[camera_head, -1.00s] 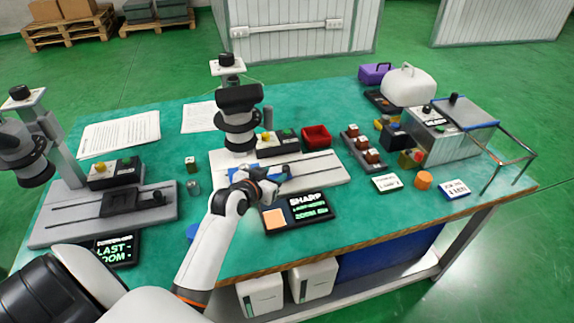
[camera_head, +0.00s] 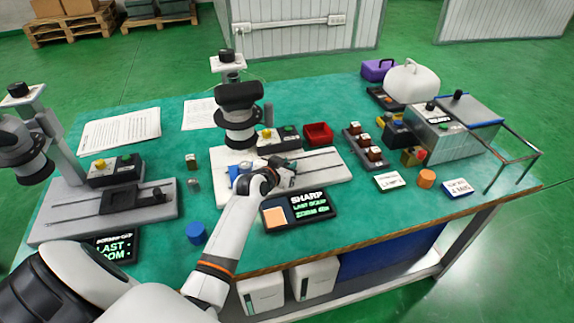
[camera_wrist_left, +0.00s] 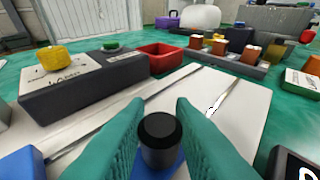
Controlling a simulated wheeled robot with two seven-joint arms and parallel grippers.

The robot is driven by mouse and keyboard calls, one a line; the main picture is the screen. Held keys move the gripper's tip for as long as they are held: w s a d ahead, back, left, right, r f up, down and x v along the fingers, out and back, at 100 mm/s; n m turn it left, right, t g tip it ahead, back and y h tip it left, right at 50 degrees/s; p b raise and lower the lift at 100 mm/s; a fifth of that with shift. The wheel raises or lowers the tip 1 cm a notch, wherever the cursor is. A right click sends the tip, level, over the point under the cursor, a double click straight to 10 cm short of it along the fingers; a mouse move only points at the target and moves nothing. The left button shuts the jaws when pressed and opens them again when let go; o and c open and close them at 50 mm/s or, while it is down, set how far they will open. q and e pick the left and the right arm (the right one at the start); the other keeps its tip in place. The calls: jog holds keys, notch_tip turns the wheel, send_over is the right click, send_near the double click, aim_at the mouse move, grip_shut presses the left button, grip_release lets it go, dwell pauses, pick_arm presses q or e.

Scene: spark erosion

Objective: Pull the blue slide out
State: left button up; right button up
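The blue slide (camera_wrist_left: 168,168) shows under a black round knob (camera_wrist_left: 160,140) in the left wrist view. It sits at the slotted rails of the white base plate (camera_head: 325,172) of the middle scope station. My left gripper's teal fingers (camera_wrist_left: 160,130) stand on both sides of the knob, appearing to touch it. In the head view my left gripper (camera_head: 284,172) is over the rails, right of the scope, and hides most of the slide. A blue part (camera_head: 240,169) shows below the scope head (camera_head: 238,115), left of the gripper. My right gripper is not in view.
A black display box (camera_head: 298,209) stands in front of the plate. A control box (camera_head: 280,140) and a red tray (camera_head: 318,133) lie behind the rails. A rack of small blocks (camera_head: 364,148) stands to the right. The rails right of my gripper are clear.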

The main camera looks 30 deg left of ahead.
pick_arm(q)
grip_shut()
jog(key=shift+w+d, duration=0.15)
jog(key=w+d, duration=0.3)
jog(key=w+d+b, duration=0.1)
jog(key=w+d, duration=0.2)
jog(key=w, duration=0.1)
jog(key=w+d, duration=0.3)
jog(key=w, duration=0.1)
jog(key=shift+d, duration=0.2)
jog(key=o, duration=0.6)
grip_release()
jog(key=v, duration=1.2)
jog(key=shift+a+p, duration=0.1)
jog(key=shift+p, duration=0.25)
